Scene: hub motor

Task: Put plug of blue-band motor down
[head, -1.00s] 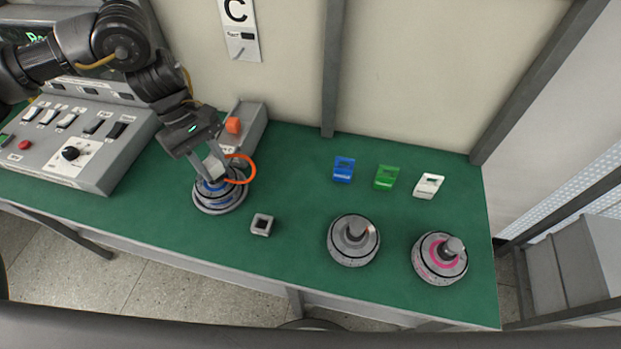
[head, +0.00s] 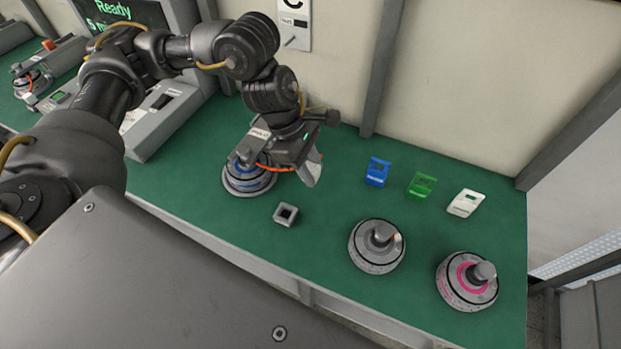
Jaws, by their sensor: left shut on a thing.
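The blue-band motor (head: 248,180) sits upright on the green bench, left of centre. An orange cable (head: 275,168) runs from it to the right, to my left gripper (head: 309,172). The gripper is low over the bench just right of the motor, tilted, with a pale grey finger showing. It is shut on the plug at the cable's end, and the plug itself is mostly hidden by the gripper. My right gripper is out of view.
A small square grey socket block (head: 286,214) lies in front of the gripper. A grey motor (head: 376,246) and a pink-band motor (head: 467,281) stand to the right. Blue (head: 377,172), green (head: 421,186) and white (head: 465,203) tags stand behind them. Bench between is clear.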

